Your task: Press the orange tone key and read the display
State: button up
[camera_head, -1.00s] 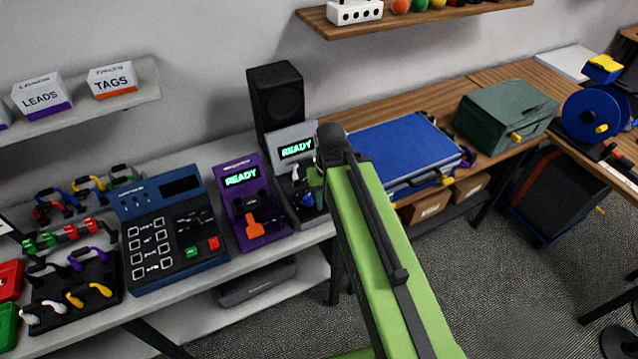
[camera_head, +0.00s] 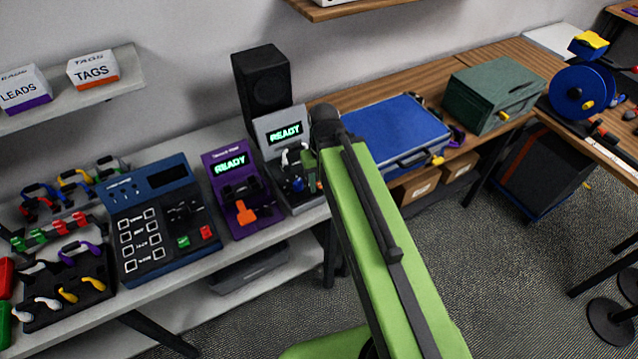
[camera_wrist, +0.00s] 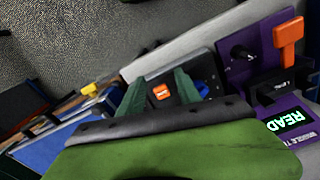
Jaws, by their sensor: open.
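A grey tester with a lit display (camera_head: 285,133) reading READY stands on the bench, partly hidden by my arm in the head view. In the wrist view its dark panel carries a small orange key (camera_wrist: 160,91), which shows between my fingers. My gripper (camera_wrist: 160,79) is open and empty, its two dark green fingers over that panel. I cannot tell whether a finger touches the panel.
A purple tester (camera_head: 230,188) with an orange lever (camera_head: 245,214) and its own READY display stands close to the left. A black speaker (camera_head: 262,88) is behind. A blue case (camera_head: 393,132) lies to the right. A blue keypad unit (camera_head: 150,225) sits farther left.

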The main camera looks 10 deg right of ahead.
grip_shut()
jog(key=shift+d, duration=0.1)
dwell(1.3)
